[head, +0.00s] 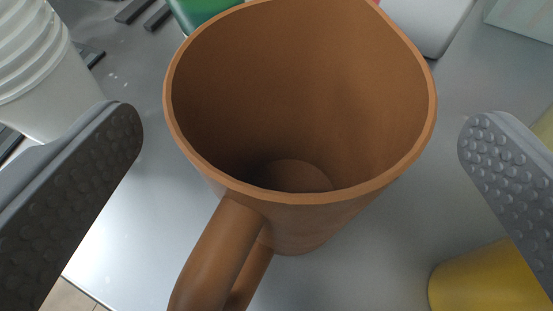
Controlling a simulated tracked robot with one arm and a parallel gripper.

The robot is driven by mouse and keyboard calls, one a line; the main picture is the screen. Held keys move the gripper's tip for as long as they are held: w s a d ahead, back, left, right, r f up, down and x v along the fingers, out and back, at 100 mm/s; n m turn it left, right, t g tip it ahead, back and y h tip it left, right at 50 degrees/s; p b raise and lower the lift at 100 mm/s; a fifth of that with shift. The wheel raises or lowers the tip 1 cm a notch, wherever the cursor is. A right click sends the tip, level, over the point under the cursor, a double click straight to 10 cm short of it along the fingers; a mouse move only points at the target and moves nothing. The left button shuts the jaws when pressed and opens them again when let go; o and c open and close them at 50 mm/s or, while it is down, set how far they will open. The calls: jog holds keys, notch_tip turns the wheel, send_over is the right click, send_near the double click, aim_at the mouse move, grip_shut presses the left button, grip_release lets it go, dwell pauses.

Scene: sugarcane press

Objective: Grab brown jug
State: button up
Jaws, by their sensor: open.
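The brown jug (330,215) stands upright on a grey metal surface in the middle of the head view. I look down into its open mouth, and the inside looks empty. Its handle (222,255) points toward me, at the lower left. My gripper (300,140) is open, with one studded grey finger to the left of the jug and the other to the right. Neither finger touches the jug in this picture; there is a gap on both sides.
White stacked cups (45,75) stand at the upper left, close to the left finger. A yellow object (485,280) is at the lower right by the right finger. A green object (200,10) and a white one (430,25) lie behind the jug. The metal surface (130,235) ends at lower left.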

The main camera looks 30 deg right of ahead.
jog(key=shift+x, duration=1.5)
jog(key=shift+r, duration=0.1)
jog(key=c, duration=1.3)
jog(key=shift+o, duration=0.2)
jog(key=shift+r, duration=0.1)
